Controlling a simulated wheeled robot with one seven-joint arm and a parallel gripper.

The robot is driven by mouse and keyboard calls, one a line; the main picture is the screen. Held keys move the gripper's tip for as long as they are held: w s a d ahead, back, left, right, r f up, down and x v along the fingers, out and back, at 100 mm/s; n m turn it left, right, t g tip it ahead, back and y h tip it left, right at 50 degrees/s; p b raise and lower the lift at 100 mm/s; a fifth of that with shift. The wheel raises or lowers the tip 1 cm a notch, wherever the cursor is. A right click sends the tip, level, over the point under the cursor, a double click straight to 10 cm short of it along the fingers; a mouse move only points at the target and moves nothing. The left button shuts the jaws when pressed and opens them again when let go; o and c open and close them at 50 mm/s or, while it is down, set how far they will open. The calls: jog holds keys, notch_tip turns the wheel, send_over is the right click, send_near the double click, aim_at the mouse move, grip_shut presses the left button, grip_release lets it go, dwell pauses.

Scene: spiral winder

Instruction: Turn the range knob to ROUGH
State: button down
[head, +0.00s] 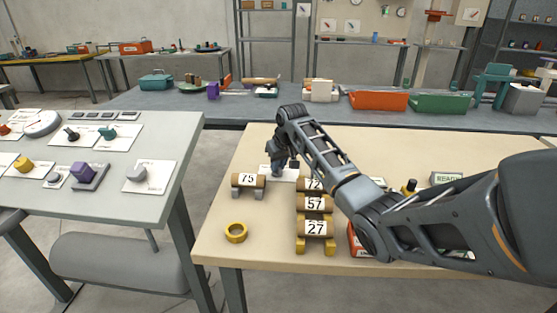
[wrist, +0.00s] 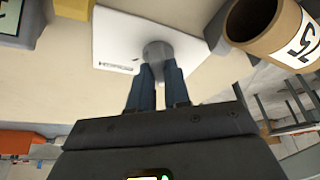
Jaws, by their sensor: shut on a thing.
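A grey round knob (wrist: 158,49) stands on a white plate (wrist: 118,42) with small dark lettering that I cannot read surely. In the wrist view my gripper (wrist: 159,72) has both fingers against the knob, shut on it. In the head view my gripper (head: 278,170) is down at the white plate (head: 293,173) on the beige table, and hides the knob. The knob's pointer and its ROUGH mark are not readable.
A roll marked 75 (head: 248,181) lies on a stand just left of my gripper. Rolls marked 57 (head: 315,204) and 27 (head: 315,228) are to the right. A grey table (head: 130,200) with other knobs stands left.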

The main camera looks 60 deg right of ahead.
jog(key=m+p, duration=0.1)
jog(key=m, duration=0.1)
jog(key=m+g+p, duration=0.1)
jog(key=shift+w+a+r+m+h+p, duration=0.2)
jog(key=shift+m+h+p, duration=0.1)
jog(key=shift+m+h, duration=0.1)
jog(key=m+g, duration=0.1)
jog(key=m, duration=0.2)
jog(key=shift+f+m+h+p, duration=0.15)
jog(key=shift+m+h+p, duration=0.15)
jog(key=shift+h+p, duration=0.1)
jog(key=m+g, duration=0.1)
jog(key=m, duration=0.1)
jog(key=m+g+b, duration=0.1)
jog(key=m, duration=0.1)
jog(key=shift+w+f, duration=0.15)
jog(key=shift+d+m+g+b, duration=0.1)
jog(key=shift+m+g+b, duration=0.4)
jog(key=shift+m, duration=0.55)
jog(key=shift+m+g+b, duration=0.2)
jog(key=shift+m+b, duration=0.45)
jog(key=shift+m, duration=0.4)
jog(key=c, duration=1.1)
grip_release()
